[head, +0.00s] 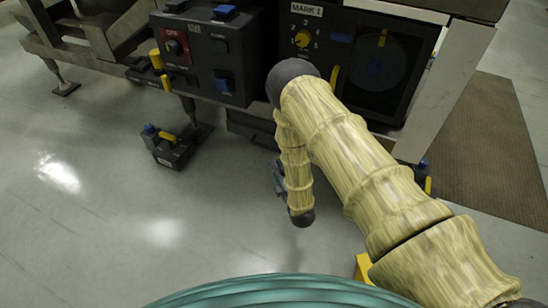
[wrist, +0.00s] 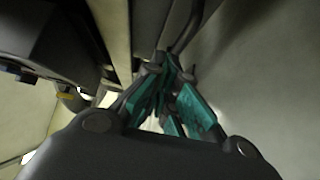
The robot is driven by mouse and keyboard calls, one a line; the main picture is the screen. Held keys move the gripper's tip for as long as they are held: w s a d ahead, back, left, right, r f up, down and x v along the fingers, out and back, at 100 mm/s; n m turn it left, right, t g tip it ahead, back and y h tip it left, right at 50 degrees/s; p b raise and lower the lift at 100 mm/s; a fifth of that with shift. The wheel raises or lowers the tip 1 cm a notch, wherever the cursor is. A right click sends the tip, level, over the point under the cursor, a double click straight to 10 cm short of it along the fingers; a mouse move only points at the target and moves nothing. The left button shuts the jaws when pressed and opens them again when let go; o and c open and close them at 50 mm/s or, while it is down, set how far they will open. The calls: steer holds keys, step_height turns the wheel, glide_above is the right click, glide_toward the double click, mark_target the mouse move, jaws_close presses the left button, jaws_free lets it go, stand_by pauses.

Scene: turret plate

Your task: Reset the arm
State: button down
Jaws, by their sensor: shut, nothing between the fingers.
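My arm, pale yellow and ribbed like bamboo, reaches from the lower right of the head view towards the machine and folds down at its dark elbow. My gripper shows in the wrist view (wrist: 172,92) with teal pads on dark fingers. It is shut and empty. In the head view it is mostly hidden behind the forearm; only a small grey-teal part shows left of it.
A small dark block (head: 168,147) is on the floor. A brown mat (head: 490,150) lies right. Open floor lies left.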

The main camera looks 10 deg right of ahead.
steer(key=shift+s+d, duration=0.1)
steer(key=shift+s, duration=0.2)
steer(key=s+d+f+m+g+h, duration=0.1)
steer(key=s+d+f+m+g, duration=0.25)
steer(key=s, duration=0.25)
steer(key=s+d+f+m+g+h, duration=0.2)
steer(key=s+m+g, duration=0.15)
steer(key=s, duration=0.35)
steer(key=s+d+f+m+g+h, duration=0.1)
steer(key=s+d+f+m+g, duration=0.1)
steer(key=s+d+f+m, duration=0.3)
steer(key=s+r+m+g, duration=0.3)
steer(key=s+m+g, duration=0.1)
steer(key=s, duration=0.9)
steer(key=s+r+m+g, duration=0.3)
steer(key=s+m+g, duration=0.15)
steer(key=s, duration=0.75)
step_height(320, 180, up, 35)
steer(key=p, duration=3.5)
steer(key=shift+s+a, duration=0.2)
steer(key=shift+s, duration=0.05)
steer(key=shift+r, duration=0.1)
